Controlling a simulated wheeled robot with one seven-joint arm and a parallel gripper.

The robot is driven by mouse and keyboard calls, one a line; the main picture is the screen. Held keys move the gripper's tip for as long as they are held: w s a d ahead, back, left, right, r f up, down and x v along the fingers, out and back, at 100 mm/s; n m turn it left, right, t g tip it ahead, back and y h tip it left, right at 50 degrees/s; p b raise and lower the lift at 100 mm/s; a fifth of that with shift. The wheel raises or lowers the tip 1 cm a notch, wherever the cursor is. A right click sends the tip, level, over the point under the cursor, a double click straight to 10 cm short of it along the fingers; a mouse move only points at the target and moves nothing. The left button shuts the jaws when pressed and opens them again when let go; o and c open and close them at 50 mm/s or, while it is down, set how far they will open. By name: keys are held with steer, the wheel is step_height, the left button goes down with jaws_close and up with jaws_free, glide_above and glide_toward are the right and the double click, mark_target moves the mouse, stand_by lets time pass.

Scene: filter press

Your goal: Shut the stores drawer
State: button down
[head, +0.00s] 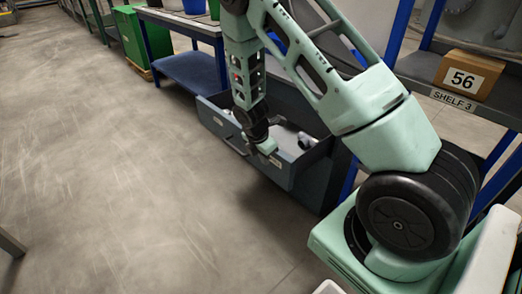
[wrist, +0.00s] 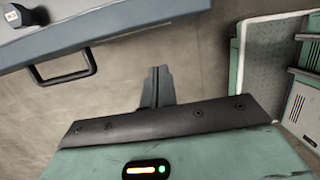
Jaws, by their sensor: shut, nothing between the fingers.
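The stores drawer (head: 217,119) is a grey-blue drawer standing open under the bench in the head view, with a few dark and pale items inside. In the wrist view its front edge (wrist: 150,22) crosses the upper left, with a black bar handle (wrist: 66,76) on its face. My gripper (head: 270,150) is close to the drawer front in the head view; its fingertips are hard to make out there. In the wrist view my gripper (wrist: 159,72) is shut and empty, over bare floor. It looks apart from the handle, which is to its left.
A shelf unit with blue posts stands at the right, carrying a cardboard box (head: 466,75) marked 56 above a SHELF 3 label (head: 453,97). A green container (head: 131,40) and a blue lower shelf (head: 190,70) are behind the drawer.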

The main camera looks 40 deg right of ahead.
mark_target(277, 157)
steer(key=shift+d, duration=2)
steer(key=shift+d+r, duration=0.1)
steer(key=shift+d, duration=0.45)
steer(key=d+p, duration=0.6)
steer(key=d, duration=1.5)
steer(key=shift+w+d, duration=0.15)
steer(key=shift+w, duration=0.25)
